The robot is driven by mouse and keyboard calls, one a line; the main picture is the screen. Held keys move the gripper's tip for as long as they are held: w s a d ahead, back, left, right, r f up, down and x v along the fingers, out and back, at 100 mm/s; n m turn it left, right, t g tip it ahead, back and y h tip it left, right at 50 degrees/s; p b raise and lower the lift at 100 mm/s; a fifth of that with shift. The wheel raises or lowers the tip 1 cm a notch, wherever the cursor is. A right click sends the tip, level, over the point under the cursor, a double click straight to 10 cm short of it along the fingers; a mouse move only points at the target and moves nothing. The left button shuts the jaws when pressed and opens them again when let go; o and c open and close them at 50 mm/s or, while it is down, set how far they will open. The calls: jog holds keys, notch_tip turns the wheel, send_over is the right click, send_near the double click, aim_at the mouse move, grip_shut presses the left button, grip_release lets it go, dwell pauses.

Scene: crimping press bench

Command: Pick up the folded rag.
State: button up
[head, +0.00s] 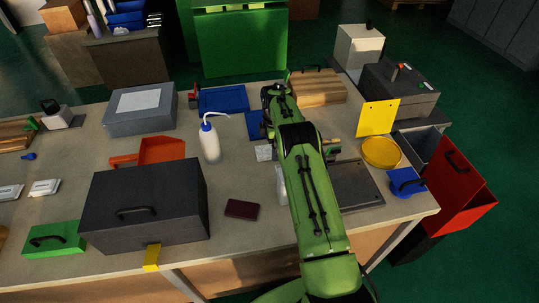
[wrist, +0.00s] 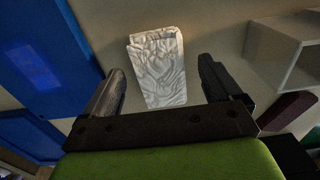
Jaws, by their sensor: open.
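The folded rag (wrist: 158,65) is a whitish, wrinkled, roughly rectangular piece lying on the bench in the wrist view. My gripper (wrist: 163,76) is open, with one finger on each side of the rag in the picture and a visible gap on both sides. I cannot tell how far the fingertips are above it. In the head view a small pale patch left of my arm looks like the rag (head: 264,153). My fingers are hidden behind my arm there.
A white squeeze bottle (head: 209,143) stands left of the rag. A blue panel (head: 257,125) lies behind it. A dark red block (head: 242,209) and a dark grey box (head: 145,208) are nearer the front. A yellow dish (head: 381,152) is at right.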

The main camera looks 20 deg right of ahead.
jog(key=shift+f, duration=0.75)
jog(key=shift+r, duration=0.1)
jog(key=shift+c, duration=0.4)
jog(key=c, duration=1)
jog(key=shift+c, duration=0.2)
notch_tip(320, 180, up, 10)
jog(key=p, duration=0.2)
